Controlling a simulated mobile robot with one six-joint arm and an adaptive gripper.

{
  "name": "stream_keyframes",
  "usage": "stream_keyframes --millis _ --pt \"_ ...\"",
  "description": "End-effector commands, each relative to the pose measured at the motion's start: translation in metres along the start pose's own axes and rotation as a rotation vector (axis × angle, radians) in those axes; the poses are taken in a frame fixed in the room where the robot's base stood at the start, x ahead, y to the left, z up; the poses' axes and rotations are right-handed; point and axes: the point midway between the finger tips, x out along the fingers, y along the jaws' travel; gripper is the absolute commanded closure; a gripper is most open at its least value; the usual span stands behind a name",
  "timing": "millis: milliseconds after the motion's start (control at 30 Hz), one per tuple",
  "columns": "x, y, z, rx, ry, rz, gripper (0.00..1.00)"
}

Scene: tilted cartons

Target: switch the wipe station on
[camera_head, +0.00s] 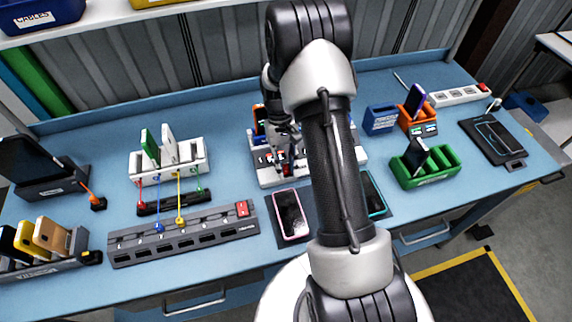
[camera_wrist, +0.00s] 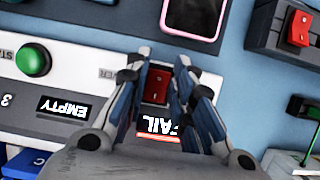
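The wipe station is the white unit (camera_head: 268,181) at the middle of the bench, partly hidden behind my arm in the head view. In the wrist view its white panel (camera_wrist: 85,75) carries a green button (camera_wrist: 33,60) at the left and a dark red rocker switch (camera_wrist: 157,86). Small displays read EMPTY (camera_wrist: 66,107) and FAIL (camera_wrist: 158,127), upside down. My gripper (camera_wrist: 160,62) is open, its two fingers on either side of the red switch with nothing between them but the view of it. I cannot tell whether it touches the panel. It is small in the head view (camera_head: 286,158).
A pink-edged phone (camera_head: 290,213) lies in front of the station. A grey power strip (camera_head: 185,234) with its own red switch (camera_head: 241,208) lies to the left. A white rack (camera_head: 168,172) stands behind it. A green rack (camera_head: 426,167) stands to the right.

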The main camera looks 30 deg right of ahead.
Motion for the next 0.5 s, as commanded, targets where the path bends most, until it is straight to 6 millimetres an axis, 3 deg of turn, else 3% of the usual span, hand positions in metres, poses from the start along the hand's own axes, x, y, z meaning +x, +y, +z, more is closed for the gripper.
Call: stream_keyframes --millis 267,500 --pt "-0.0001 0.0000 0.0001 0.000 0.001 0.000 0.58" --pt "0.0000 0.0000 0.0002 0.000 0.000 0.000 0.58"
